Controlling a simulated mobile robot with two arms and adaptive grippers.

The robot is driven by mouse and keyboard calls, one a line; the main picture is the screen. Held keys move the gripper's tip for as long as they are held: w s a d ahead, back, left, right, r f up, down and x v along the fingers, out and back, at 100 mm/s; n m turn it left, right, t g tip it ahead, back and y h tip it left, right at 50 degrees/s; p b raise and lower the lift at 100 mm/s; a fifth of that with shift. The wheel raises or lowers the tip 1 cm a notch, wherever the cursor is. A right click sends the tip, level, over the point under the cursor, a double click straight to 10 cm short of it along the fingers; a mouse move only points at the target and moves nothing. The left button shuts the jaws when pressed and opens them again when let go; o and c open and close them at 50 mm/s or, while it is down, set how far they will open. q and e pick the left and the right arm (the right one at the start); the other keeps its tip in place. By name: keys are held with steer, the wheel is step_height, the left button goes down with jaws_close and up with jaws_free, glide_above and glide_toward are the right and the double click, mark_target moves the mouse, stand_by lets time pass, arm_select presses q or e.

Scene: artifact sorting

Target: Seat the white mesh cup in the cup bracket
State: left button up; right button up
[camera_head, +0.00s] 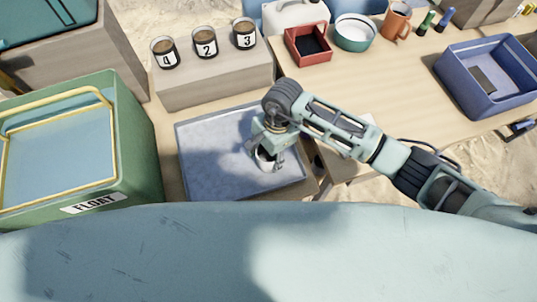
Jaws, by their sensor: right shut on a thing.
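My right gripper (269,158) points down over the grey tray (200,155) in the middle of the view. It is shut on a small white cup (264,163), which the fingers and wrist partly hide. I take this as the white mesh cup, but the mesh is too small to make out. I cannot tell whether the cup touches the tray. I cannot make out the cup bracket. My left gripper is not in view.
A green FLOAT tank (140,140) stands at the left. Jars numbered 4 (165,53), 2 (205,43) and 3 (244,34) stand on a block (215,85) behind the tray. A red bin (308,44), a bowl (354,33), an orange mug (396,21) and a blue crate (487,75) are at the back right.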

step_height(320, 180, up, 4)
steer(key=shift+w+f+b, duration=0.1)
steer(key=shift+f+b, duration=0.05)
steer(key=shift+b, duration=0.3)
steer(key=s+d+r+b, duration=0.1)
steer(key=s+d+r, duration=0.6)
steer(key=d, duration=0.2)
steer(key=shift+d, duration=0.35)
